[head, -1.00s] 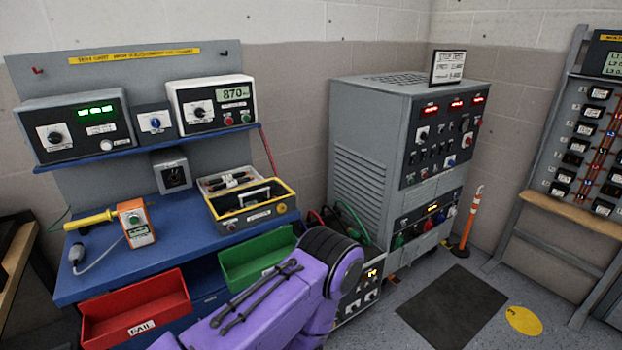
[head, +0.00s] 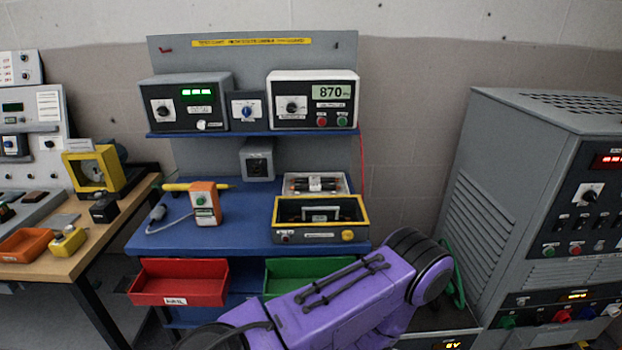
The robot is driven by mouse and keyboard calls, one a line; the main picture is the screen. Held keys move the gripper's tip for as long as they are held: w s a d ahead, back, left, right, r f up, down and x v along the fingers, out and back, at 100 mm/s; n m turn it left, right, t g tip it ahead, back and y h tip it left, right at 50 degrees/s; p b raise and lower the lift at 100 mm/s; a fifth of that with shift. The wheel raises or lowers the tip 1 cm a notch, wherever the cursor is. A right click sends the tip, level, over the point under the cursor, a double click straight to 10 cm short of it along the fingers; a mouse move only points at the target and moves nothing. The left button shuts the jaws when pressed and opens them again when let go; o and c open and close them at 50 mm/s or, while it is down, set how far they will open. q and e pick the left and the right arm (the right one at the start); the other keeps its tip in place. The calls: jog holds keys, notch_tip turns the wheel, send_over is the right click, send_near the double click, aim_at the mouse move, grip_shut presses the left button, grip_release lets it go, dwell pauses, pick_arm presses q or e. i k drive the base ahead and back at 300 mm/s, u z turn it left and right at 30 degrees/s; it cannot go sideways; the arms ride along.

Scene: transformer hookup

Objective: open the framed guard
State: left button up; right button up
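A grey box with a yellow-framed top (head: 320,213) sits on the blue bench in the middle. A pale handle-like bar shows within the frame. The frame looks level on the box rim; I cannot tell whether a clear panel fills it. On the wooden bench at left stands another yellow frame (head: 92,172), upright, with a dark machine behind it. I cannot tell which of the two is the framed guard. My purple arm crosses the lower middle, in front of the blue bench. Neither gripper shows.
The blue bench (head: 228,236) carries an orange tester (head: 205,203) with a yellow probe. Red (head: 180,283) and green (head: 295,272) bins hang below its front. A tall grey cabinet (head: 500,190) stands at right. A wooden bench (head: 125,200) stands at left.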

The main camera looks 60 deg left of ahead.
aim_at(360, 201)
jog(key=u, duration=0.65)
jog(key=i, duration=0.65)
jog(key=u, duration=0.85)
